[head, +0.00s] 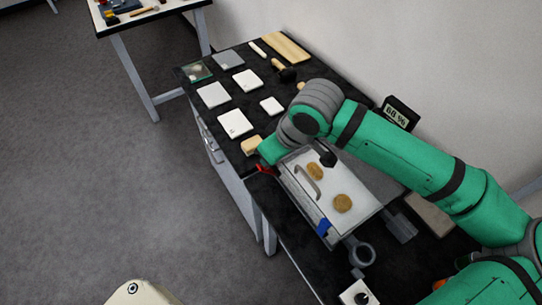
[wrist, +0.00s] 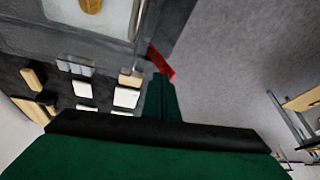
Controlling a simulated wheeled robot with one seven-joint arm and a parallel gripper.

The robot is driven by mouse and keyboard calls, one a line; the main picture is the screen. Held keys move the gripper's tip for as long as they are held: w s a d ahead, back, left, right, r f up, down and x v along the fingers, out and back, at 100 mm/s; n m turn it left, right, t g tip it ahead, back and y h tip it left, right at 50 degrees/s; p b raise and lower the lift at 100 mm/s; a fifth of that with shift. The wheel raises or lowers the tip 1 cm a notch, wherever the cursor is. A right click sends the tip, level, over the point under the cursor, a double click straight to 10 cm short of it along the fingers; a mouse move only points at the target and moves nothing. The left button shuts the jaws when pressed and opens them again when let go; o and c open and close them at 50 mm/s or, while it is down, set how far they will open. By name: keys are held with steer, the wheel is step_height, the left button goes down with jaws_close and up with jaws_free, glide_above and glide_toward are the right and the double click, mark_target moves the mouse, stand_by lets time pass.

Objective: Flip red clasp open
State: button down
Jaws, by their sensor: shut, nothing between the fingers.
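The red clasp (head: 265,170) is at the front left corner of a grey case with a clear lid (head: 330,190). In the wrist view the red clasp (wrist: 160,61) sticks out at a slant from the case edge. My gripper (wrist: 160,78) is shut and empty, its tips right at the clasp's lower end; I cannot tell whether they touch it. In the head view my gripper (head: 266,156) hides part of that corner. A blue clasp (head: 323,227) is at the case's other front corner. The lid has a curved handle (head: 308,184) and looks shut.
Two round brown pieces (head: 343,203) show through the lid. White and grey tiles (head: 235,123) lie on the black bench to the left. A small display (head: 398,113) stands behind my arm. A ring-ended grey part (head: 362,253) is right of the case. Open floor lies in front.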

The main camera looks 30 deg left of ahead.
steer(key=shift+w+d, duration=0.3)
steer(key=shift+w, duration=0.5)
steer(key=shift+w+f, duration=0.1)
steer(key=shift+f, duration=0.1)
steer(key=shift+d, duration=0.2)
